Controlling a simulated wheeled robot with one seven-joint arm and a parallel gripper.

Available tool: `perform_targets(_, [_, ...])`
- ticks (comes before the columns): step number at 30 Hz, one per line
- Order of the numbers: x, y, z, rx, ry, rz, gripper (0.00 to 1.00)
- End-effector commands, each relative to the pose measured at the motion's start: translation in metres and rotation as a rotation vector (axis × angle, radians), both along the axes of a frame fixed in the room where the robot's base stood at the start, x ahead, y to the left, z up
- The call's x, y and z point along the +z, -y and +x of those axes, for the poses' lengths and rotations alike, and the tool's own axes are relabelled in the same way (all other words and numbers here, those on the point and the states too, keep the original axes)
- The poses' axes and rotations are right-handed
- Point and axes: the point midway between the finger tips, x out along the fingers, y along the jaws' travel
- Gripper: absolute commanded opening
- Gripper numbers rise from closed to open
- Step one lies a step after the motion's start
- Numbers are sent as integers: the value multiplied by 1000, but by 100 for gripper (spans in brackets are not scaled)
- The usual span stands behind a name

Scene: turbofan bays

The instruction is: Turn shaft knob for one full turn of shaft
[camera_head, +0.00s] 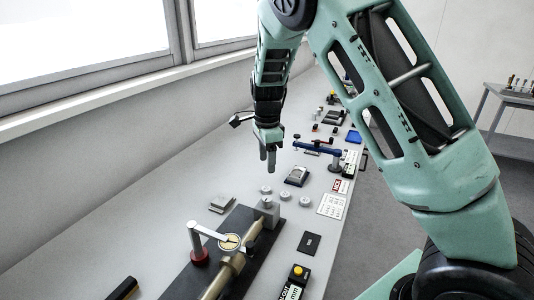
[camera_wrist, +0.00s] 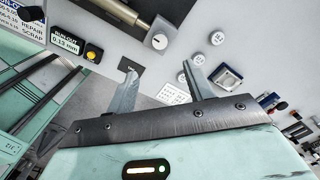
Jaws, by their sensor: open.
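The tan shaft (camera_head: 224,274) lies along a dark base plate (camera_head: 240,217) on the bench, and part of it shows at the top of the wrist view (camera_wrist: 124,11). A grey block with a round knob face (camera_wrist: 160,41) is at the shaft's far end; the block also shows in the head view (camera_head: 266,210). A dial gauge (camera_head: 230,242) sits over the shaft on an arm from a red-based post (camera_head: 199,257). My gripper (camera_head: 267,164) is open and empty, above the bench beyond the block. Its fingers (camera_wrist: 159,66) are apart and touch nothing.
Several pale round pieces (camera_head: 306,201) lie near the block. A run-out display (camera_wrist: 65,42) reads 0.13 mm beside a yellow button (camera_wrist: 92,54). A small grey device (camera_head: 296,176), a blue fixture (camera_head: 318,147) and a printed card (camera_head: 331,205) are on the bench. The window wall borders the left.

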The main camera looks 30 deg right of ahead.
Motion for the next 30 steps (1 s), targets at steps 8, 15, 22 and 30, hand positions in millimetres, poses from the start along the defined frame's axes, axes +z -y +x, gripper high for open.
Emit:
perform_targets(8, [27,0,0,1,1,0,52])
perform_targets(15, [29,0,0,0,0,-1,52])
perform_targets(22, [27,1,-1,85,-8,1,52])
perform_targets(30, [15,3,-8,768,-49,22,52])
